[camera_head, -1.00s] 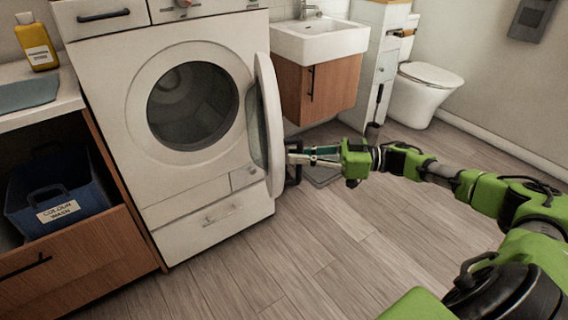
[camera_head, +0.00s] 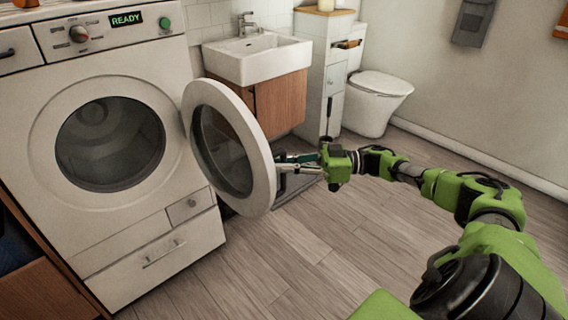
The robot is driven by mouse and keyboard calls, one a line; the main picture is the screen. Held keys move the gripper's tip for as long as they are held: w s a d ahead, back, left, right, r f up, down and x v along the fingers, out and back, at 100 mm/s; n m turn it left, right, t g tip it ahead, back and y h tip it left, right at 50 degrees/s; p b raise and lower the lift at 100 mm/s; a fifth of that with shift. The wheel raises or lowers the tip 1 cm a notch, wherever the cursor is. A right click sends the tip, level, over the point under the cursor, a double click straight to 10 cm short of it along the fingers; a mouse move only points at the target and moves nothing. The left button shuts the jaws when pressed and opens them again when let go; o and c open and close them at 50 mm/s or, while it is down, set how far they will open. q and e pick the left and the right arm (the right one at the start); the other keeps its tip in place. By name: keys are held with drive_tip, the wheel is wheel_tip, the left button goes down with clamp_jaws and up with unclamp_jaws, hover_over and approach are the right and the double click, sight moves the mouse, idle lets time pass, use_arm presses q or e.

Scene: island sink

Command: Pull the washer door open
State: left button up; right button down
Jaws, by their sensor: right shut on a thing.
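The white washer (camera_head: 150,212) stands at the left, its display reading READY. Its round door (camera_head: 262,172) is swung well open on the right side of the drum opening (camera_head: 110,144), showing a white ring around dark glass. My right gripper (camera_head: 284,163) is at the door's right edge, shut on the door. Its fingertips are partly hidden by the door rim. The drum opening is uncovered and looks dark inside. My left gripper is not in view.
A white sink (camera_head: 258,60) on a wooden cabinet (camera_head: 282,103) stands behind the open door. A toilet (camera_head: 374,100) is at the back. The wooden floor (camera_head: 300,255) in front of the washer is clear. A wooden drawer unit (camera_head: 40,290) adjoins the washer at left.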

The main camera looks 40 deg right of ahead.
drive_tip(key=shift+f, duration=0.1)
drive_tip(key=c, duration=2.4)
unclamp_jaws()
drive_tip(key=shift+o, duration=0.2)
drive_tip(key=shift+s+d, duration=0.1)
drive_tip(key=v, duration=1.2)
